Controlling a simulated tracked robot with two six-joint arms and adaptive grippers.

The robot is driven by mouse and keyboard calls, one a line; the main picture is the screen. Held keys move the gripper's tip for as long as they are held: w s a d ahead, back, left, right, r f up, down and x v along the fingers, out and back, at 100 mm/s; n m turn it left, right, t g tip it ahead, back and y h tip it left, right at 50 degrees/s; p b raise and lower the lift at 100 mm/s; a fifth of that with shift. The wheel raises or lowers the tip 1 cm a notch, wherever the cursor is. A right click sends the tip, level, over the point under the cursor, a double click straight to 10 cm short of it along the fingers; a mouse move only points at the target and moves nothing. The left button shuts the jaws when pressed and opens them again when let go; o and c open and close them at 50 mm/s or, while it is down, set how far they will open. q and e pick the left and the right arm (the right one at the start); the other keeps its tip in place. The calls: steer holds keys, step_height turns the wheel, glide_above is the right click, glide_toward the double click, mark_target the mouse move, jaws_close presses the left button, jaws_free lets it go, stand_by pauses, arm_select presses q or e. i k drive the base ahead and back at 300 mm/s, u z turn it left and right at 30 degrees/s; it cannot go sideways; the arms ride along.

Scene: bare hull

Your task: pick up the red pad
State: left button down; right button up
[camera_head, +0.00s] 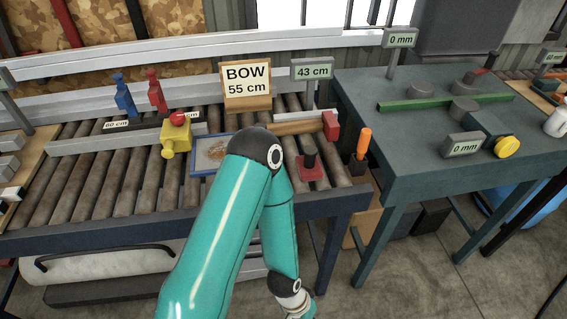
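A flat red square pad (311,174) with a black knob (309,158) on top lies at the right end of the roller table. A second red piece, an upright block (331,125), sits behind it at the end of a wooden bar (292,128). I cannot tell for certain which of the two is the red pad. A teal arm of mine bends in front of the table, left of the flat pad, and its lower link runs down to the bottom edge.
A yellow tool (176,139) and a blue-framed tray (199,160) are on the rollers. A BOW 55 cm sign (246,85) stands behind. An orange-handled tool (362,146) is right of the flat pad. A dark green table (409,150) is at the right.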

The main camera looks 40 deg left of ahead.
mark_target(309, 168)
steer(key=z, duration=1.35)
steer(key=i, duration=0.1)
steer(key=u, duration=2.35)
